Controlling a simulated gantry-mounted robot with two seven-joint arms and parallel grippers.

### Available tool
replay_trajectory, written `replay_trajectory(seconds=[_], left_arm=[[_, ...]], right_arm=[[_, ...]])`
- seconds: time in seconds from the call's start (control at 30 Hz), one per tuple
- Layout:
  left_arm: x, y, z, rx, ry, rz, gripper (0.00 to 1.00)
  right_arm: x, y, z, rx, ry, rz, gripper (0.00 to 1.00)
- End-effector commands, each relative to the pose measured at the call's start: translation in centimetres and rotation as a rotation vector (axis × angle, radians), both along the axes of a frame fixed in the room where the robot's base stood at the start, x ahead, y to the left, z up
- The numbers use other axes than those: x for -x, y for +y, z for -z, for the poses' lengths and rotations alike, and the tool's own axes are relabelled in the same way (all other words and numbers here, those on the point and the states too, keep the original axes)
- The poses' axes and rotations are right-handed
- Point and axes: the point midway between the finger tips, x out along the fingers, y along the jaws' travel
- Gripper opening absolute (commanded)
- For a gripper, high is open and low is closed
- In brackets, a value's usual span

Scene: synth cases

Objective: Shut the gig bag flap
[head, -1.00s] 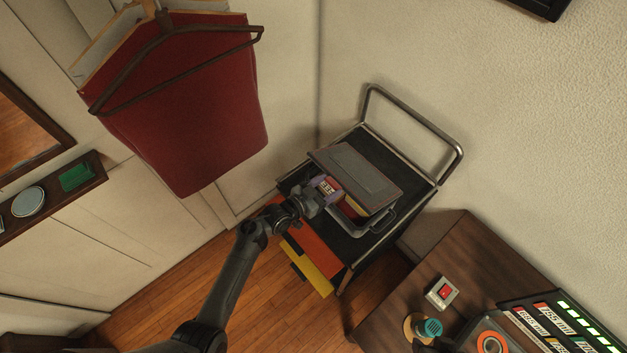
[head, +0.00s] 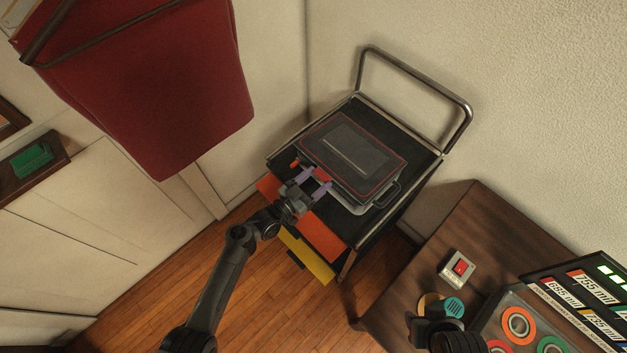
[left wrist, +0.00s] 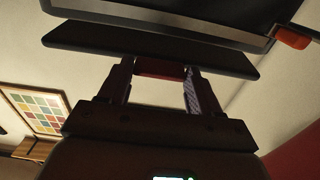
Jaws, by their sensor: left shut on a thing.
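The gig bag (head: 374,205) lies on the cart's top, a dark case with a pale grey side. Its flap (head: 350,155), dark with a red outline and a greyish panel, lies nearly flat over it. I cannot tell whether its front edge touches the bag. My left gripper (head: 318,182) is at the flap's front left edge, its purple fingers shut on a red tab (head: 322,174). In the left wrist view the red tab (left wrist: 160,68) sits between the fingers, below a dark panel. An orange tab (head: 296,163) shows at the bag's left corner.
The black cart (head: 415,150) has a metal handle (head: 420,78) at the back. Orange and yellow boards (head: 322,238) stick out at its front. A red cloth (head: 170,90) hangs at the left. A wooden desk (head: 470,220) with a red switch (head: 460,268) stands at the right.

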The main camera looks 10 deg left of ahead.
Motion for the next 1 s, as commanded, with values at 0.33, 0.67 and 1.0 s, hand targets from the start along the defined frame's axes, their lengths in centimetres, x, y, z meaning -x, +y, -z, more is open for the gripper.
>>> replay_trajectory(seconds=[0.33,0.67,1.0], left_arm=[[0.0,0.0,0.2,-0.002,0.007,0.000,0.80],[0.0,0.0,0.1,-0.001,0.003,0.000,0.89],[2.7,1.8,0.1,-0.003,0.005,-0.001,0.89]], right_arm=[[0.0,0.1,0.0,-0.004,-0.001,0.003,0.43],[0.0,0.2,-0.1,-0.008,-0.001,0.006,0.43],[-0.1,0.2,-0.7,-0.009,-0.002,0.006,0.43]])
